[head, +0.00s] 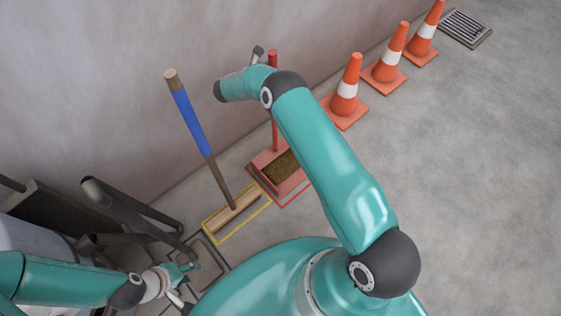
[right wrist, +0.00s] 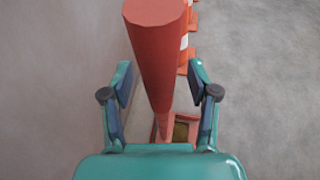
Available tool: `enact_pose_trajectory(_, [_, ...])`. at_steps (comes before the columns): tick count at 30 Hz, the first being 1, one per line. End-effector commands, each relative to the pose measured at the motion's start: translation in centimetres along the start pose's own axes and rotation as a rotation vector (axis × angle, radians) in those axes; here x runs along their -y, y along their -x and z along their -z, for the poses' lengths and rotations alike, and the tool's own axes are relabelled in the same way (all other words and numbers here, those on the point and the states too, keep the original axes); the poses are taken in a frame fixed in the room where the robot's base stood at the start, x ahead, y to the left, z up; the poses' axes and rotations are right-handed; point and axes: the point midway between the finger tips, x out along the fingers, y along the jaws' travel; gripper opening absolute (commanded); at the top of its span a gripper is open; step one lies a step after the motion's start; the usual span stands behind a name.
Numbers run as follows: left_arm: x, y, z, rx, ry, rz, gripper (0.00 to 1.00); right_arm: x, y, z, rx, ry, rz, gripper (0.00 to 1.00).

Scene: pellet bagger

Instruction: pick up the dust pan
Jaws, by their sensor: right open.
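The dust pan (head: 298,184) is red, with a tall upright handle (head: 273,58), and stands on the floor by the wall. Its tray shows a brown patch inside. My right gripper (right wrist: 160,82) is open, with one finger on each side of the red handle in the right wrist view. The handle's top rises towards the camera; I cannot tell whether either finger touches it. In the head view my right arm hides most of that gripper. My left gripper (head: 188,283) is at the lower left, away from the dust pan, and looks open and empty.
A broom (head: 194,120) with a blue grip stands left of the dust pan in a yellow floor outline. Several orange cones (head: 346,92) line the wall to the right. A floor drain (head: 465,27) lies beyond. Dark frame bars (head: 130,210) are at left. The right floor is clear.

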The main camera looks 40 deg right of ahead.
Motion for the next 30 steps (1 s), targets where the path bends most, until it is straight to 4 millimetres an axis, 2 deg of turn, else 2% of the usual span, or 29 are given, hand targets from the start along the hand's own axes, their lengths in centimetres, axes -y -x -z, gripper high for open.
enact_pose_trajectory(5, [0.00, -0.01, 0.00, 0.000, 0.000, 0.000, 0.40, -0.03, 0.01, 0.00, 0.000, 0.000, -0.001, 0.60])
enact_pose_trajectory(16, [0.00, -0.01, -0.01, 0.000, 0.000, 0.000, 0.40, -0.06, 0.07, 0.01, 0.000, 0.000, -0.001, 0.00])
enact_pose_trajectory(30, [-0.01, 0.02, -0.01, 0.000, 0.000, 0.000, 0.40, -0.17, 0.31, -0.68, 0.004, -0.001, -0.002, 0.00])
